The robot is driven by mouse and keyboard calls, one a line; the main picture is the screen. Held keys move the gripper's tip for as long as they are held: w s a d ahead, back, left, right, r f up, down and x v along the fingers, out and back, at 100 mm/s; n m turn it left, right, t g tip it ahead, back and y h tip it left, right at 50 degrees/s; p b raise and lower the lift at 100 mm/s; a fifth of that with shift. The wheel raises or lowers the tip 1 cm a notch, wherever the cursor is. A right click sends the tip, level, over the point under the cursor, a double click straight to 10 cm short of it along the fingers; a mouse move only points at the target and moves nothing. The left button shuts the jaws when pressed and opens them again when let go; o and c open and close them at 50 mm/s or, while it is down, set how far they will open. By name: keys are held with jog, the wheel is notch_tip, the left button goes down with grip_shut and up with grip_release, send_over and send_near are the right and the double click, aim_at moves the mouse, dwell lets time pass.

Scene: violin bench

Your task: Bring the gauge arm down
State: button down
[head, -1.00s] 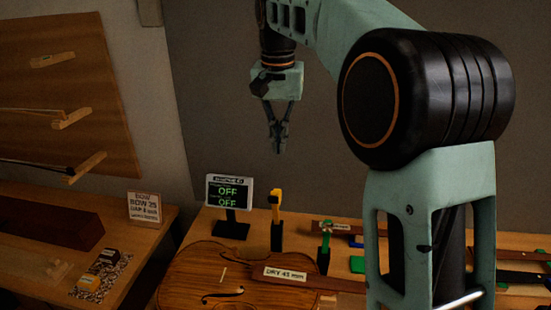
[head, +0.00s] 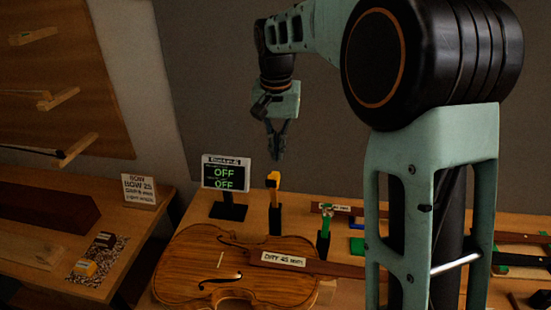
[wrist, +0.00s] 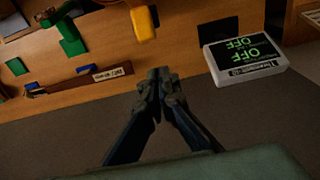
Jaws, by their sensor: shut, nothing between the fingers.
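My gripper (head: 277,157) is shut and empty, pointing down above the back of the bench. Its fingertips also show in the wrist view (wrist: 160,75). Just below it in the head view, apart from it, a yellow piece (head: 273,180) tops a black post; the yellow piece is at the top edge of the wrist view (wrist: 142,22). A green piece (head: 326,215) tops another black post to the right. I cannot tell which of these is the gauge arm. A display (head: 226,173), left of the yellow piece, reads OFF on two lines; it also shows in the wrist view (wrist: 244,58).
A violin body (head: 225,265) lies in front of the posts, with a label reading DRY 45 (head: 283,259) on its neck. A side table (head: 135,225) at left holds a card (head: 140,189). A grey wall (head: 215,80) stands behind the bench.

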jog(key=shift+s+a+f, duration=0.15)
jog(key=shift+s+f, duration=0.05)
jog(key=shift+s, duration=0.5)
jog(key=shift+s+a+f, duration=0.1)
jog(key=shift+s+f, duration=0.05)
jog(key=shift+s, duration=0.5)
